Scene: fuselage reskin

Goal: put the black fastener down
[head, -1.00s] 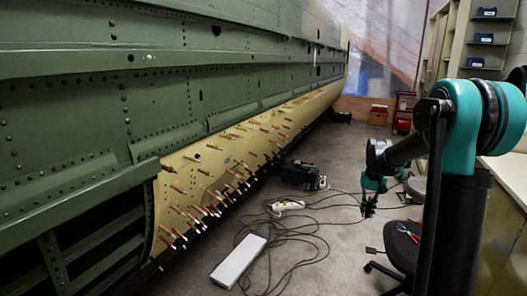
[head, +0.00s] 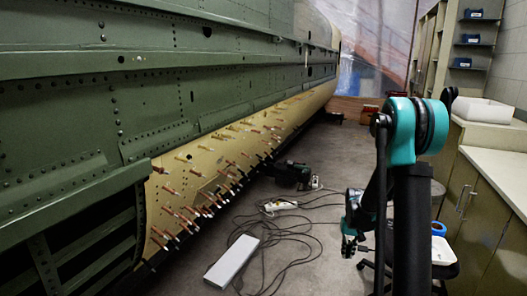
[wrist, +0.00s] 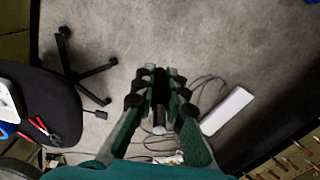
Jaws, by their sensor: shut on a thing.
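My gripper (wrist: 160,82) is shut on the black fastener (wrist: 159,88) in the wrist view. The fastener is a small dark cylinder between the two fingers, and its paler end shows below them. The fingers hide part of it. The gripper points down over the open concrete floor, between a black chair and a white box. In the head view my gripper (head: 352,246) hangs low at the right of centre, and the fastener is too small to make out there.
The black chair seat (wrist: 42,98) holds red pliers (wrist: 39,126), a blue roll (head: 438,229) and a white tray (head: 445,252). The white box (head: 232,259) and loose cables lie on the floor. The fuselage (head: 130,80) with several protruding pins is at left. A cabinet (head: 485,195) stands at right.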

